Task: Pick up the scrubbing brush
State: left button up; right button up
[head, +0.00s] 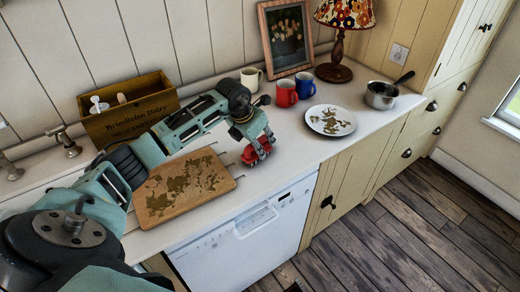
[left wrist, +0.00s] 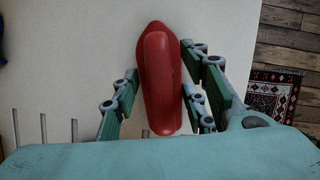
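The red scrubbing brush (head: 254,153) is at the front edge of the white counter, below my left gripper (head: 258,143) in the head view. In the left wrist view the brush (left wrist: 160,80) lies lengthwise between the fingers of my left gripper (left wrist: 160,88). The fingers stand apart on both sides of it, with narrow gaps showing, clearest on the left. I cannot tell whether the right-hand finger touches it. The underside of the brush is hidden. My right gripper does not show.
A wooden cutting board (head: 157,203) lies left of the brush. A patterned plate (head: 331,120), red mug (head: 286,93), blue mug (head: 305,84), white mug (head: 250,78) and saucepan (head: 381,95) stand to the right and behind. A wooden box (head: 128,118) is behind my arm.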

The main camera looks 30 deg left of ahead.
aim_at(263, 138)
pick_arm(q)
jog(key=c, duration=0.6)
jog(key=shift+r, duration=0.15)
jog(key=shift+r, duration=0.25)
jog(key=r, duration=0.1)
jog(key=r+b, duration=0.2)
jog(key=shift+d+r, duration=0.3)
jog(key=s+d+r+b, duration=0.1)
jog(key=d+r+b, duration=0.2)
jog(key=d+r, duration=0.3)
jog(key=d, duration=0.5)
jog(key=shift+s+r, duration=0.15)
jog(key=shift+r, duration=0.25)
